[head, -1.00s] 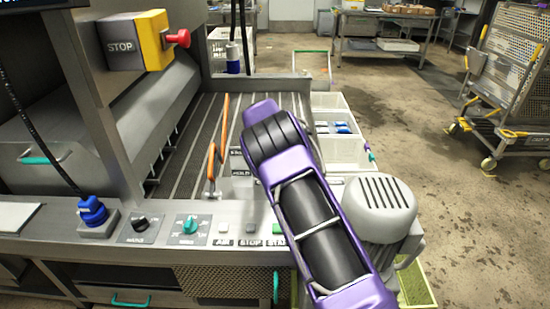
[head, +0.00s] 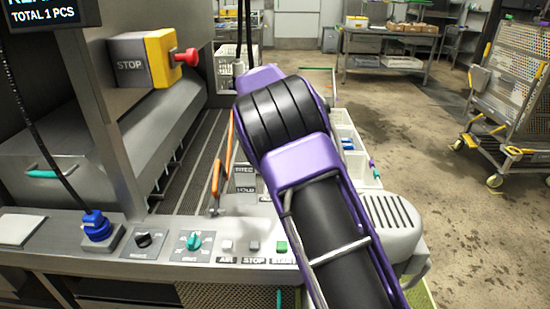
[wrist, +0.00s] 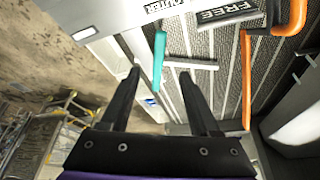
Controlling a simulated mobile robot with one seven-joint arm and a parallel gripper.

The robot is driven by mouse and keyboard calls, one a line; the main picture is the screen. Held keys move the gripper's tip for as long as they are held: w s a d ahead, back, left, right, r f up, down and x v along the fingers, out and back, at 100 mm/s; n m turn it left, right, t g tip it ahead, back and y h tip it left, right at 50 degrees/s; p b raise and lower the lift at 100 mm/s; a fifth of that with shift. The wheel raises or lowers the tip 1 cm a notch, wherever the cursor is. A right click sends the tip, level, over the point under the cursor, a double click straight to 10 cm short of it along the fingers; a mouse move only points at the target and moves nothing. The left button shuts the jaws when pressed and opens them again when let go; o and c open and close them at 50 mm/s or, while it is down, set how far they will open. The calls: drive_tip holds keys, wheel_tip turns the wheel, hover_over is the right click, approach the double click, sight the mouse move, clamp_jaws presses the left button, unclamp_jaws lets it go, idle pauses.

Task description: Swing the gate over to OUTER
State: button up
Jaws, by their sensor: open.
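An orange bar and an orange bent handle, which look like the gate and its lever, stand over the slatted bed in the head view, with the bar (head: 229,130) behind the handle (head: 216,177). In the wrist view the bar (wrist: 246,85) and handle (wrist: 291,22) are at the right. The OUTER label (wrist: 163,5) is at the top middle, with the FREE label (wrist: 228,12) to its right. My gripper (wrist: 160,84) is open, with nothing between its fingers, left of the orange bar and apart from it. My arm hides the gripper in the head view.
A teal piece (wrist: 160,60) lies just beyond my fingertips beside a metal bar (wrist: 190,64). A red-knobbed STOP box (head: 145,60) rises left of the bed. A control panel (head: 165,258) runs along the front. A white crate (head: 372,170) and a grey motor (head: 395,228) stand right.

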drive_tip(key=shift+v, duration=0.9)
drive_tip(key=shift+d+f, duration=0.15)
drive_tip(key=shift+f, duration=0.05)
drive_tip(key=c, duration=0.3)
drive_tip(key=d+f+y+b, duration=0.2)
drive_tip(key=d+f+y, duration=0.1)
drive_tip(key=d+f, duration=0.2)
drive_tip(key=shift+s+n, duration=0.1)
drive_tip(key=shift+n, duration=0.3)
clamp_jaws()
drive_tip(key=d+f+t+y+b, duration=0.2)
drive_tip(key=d+f, duration=0.1)
drive_tip(key=d, duration=0.5)
drive_tip(key=x, duration=1)
drive_tip(key=shift+s+a, duration=0.25)
drive_tip(key=shift+a, duration=0.1)
drive_tip(key=a, duration=0.2)
drive_tip(key=shift+w+a+r, duration=0.15)
drive_tip(key=shift+w+a, duration=0.1)
drive_tip(key=shift+w, duration=0.15)
drive_tip(key=shift+w+a, duration=0.25)
drive_tip(key=shift+a, duration=0.2)
